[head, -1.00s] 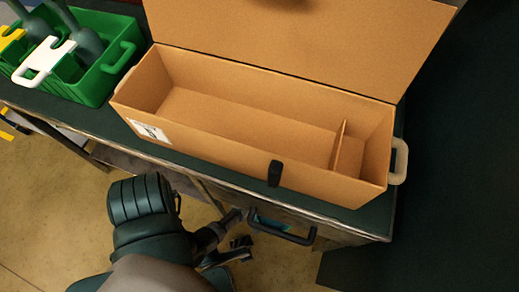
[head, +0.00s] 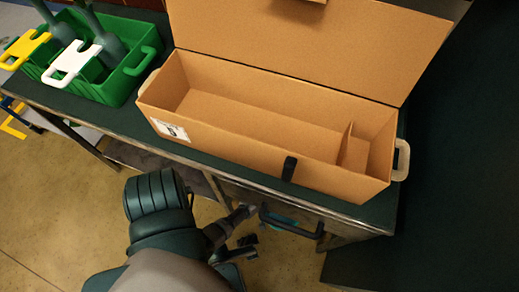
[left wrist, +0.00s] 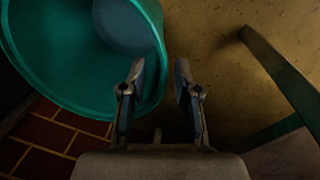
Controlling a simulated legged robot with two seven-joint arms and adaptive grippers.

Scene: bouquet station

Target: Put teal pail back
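The teal pail (left wrist: 75,55) fills the upper left of the left wrist view, its round opening facing the camera. In the head view only a small teal patch shows below the bench edge, behind a dark handle; I cannot tell if it is the pail. My left gripper (left wrist: 160,75) is open, its two fingers apart. The left finger overlaps the pail's inside and the rim edge shows between the fingers; contact is unclear. In the head view my left gripper (head: 247,246) is low beside the bench front. My right gripper is not in view.
An open cardboard box (head: 255,140) with a raised lid stands on the dark bench (head: 105,122). A green caddy (head: 125,85) with white and yellow handled pieces is at left. A dark bar handle (head: 292,228) juts from the bench front.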

